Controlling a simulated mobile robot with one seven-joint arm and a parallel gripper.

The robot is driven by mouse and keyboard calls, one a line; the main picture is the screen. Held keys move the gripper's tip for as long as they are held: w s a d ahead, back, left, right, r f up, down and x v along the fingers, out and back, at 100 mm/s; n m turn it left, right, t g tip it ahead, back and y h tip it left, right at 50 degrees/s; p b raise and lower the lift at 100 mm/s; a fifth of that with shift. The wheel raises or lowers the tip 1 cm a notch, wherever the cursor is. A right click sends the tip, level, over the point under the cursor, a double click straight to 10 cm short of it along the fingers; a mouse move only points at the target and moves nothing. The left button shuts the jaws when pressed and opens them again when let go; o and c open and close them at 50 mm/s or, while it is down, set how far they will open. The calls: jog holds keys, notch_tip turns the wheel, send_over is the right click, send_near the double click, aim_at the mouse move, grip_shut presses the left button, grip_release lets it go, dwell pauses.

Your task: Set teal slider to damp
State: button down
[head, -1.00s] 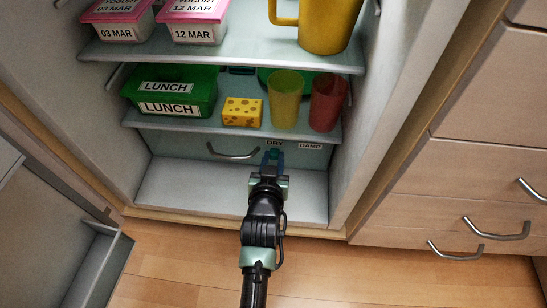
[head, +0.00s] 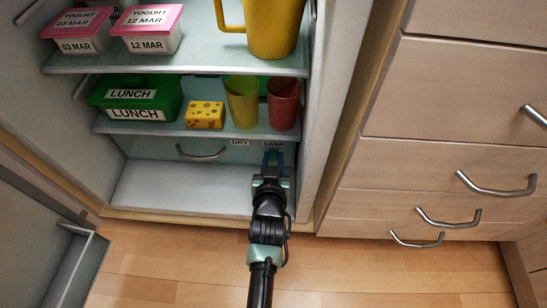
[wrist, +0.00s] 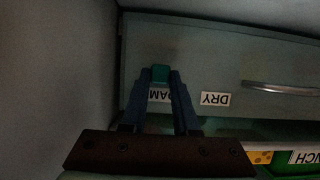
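The teal slider (wrist: 160,73) sits on the front of the crisper drawer (wrist: 215,60), between my fingertips in the wrist view, which is upside down. It is in line with the DAMP label (wrist: 159,96), which my fingers partly cover. The DRY label (wrist: 215,99) is uncovered beside it. My gripper (wrist: 160,76) is closed around the slider, one finger on each side. In the head view my gripper (head: 273,158) reaches into the bottom of the fridge, just below the DAMP label (head: 273,143); the slider is hard to make out there.
The drawer handle (head: 202,153) is to the left. The fridge's right wall (head: 318,140) is close to my gripper.

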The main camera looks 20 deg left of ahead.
jog(key=c, duration=0.9)
grip_release()
jog(key=shift+d, duration=0.3)
jog(key=p+v, duration=0.6)
jog(key=v, duration=0.7)
jog(key=shift+a+p, duration=0.1)
jog(key=shift+p, duration=0.2)
